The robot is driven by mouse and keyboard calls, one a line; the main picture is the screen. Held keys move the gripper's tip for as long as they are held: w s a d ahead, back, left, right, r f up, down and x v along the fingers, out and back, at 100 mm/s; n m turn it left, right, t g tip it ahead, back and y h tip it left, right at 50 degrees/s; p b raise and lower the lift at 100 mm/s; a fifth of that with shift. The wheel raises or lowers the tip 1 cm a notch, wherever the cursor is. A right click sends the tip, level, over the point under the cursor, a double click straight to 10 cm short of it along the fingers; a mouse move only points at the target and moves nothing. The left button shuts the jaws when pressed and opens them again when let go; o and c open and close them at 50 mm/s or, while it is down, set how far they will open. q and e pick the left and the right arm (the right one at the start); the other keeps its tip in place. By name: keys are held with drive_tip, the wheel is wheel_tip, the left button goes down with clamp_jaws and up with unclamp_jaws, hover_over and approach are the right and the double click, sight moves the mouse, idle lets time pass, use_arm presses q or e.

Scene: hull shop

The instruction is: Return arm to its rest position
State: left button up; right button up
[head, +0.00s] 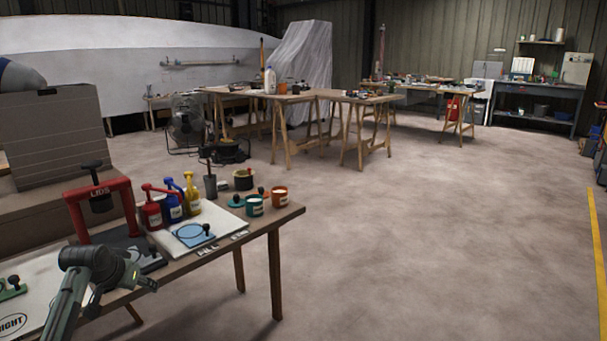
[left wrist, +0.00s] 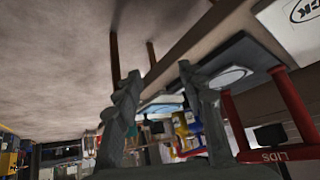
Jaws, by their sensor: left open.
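My left arm comes in at the bottom left of the head view, and its gripper (head: 143,284) is over the near side of the workbench, in front of the red stand. In the left wrist view the two dark fingers of my left gripper (left wrist: 160,95) stand well apart with nothing held between them. That view is rolled over, and the bench lies beyond the fingers. My right arm and gripper are not in view.
The workbench (head: 262,222) carries a red stand (head: 75,207) marked LIDS, red, blue (head: 172,205) and yellow pump bottles, and teal and orange (head: 279,195) cups. Open concrete floor (head: 420,240) lies right of it. A fan (head: 186,122) and trestle tables stand behind.

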use_arm(q)
drive_tip(key=s+d+f+m+g, duration=0.1)
drive_tip(key=s+d+f, duration=0.2)
drive_tip(key=s+f, duration=0.4)
drive_tip(key=s+d+f+g, duration=0.1)
drive_tip(key=s+d+f, duration=0.3)
drive_tip(key=s+f, duration=0.35)
drive_tip(key=s+d+f+g, duration=0.1)
drive_tip(key=s+d+f, duration=0.1)
drive_tip(key=s, duration=0.5)
drive_tip(key=s+d+f, duration=0.3)
drive_tip(key=s, duration=0.4)
drive_tip(key=s+d+f+m+g, duration=0.1)
drive_tip(key=s+d+f, duration=0.1)
drive_tip(key=s, duration=0.5)
drive_tip(key=shift+d+f+g, duration=0.15)
drive_tip(key=shift+f+g, duration=0.15)
drive_tip(key=shift+f, duration=0.45)
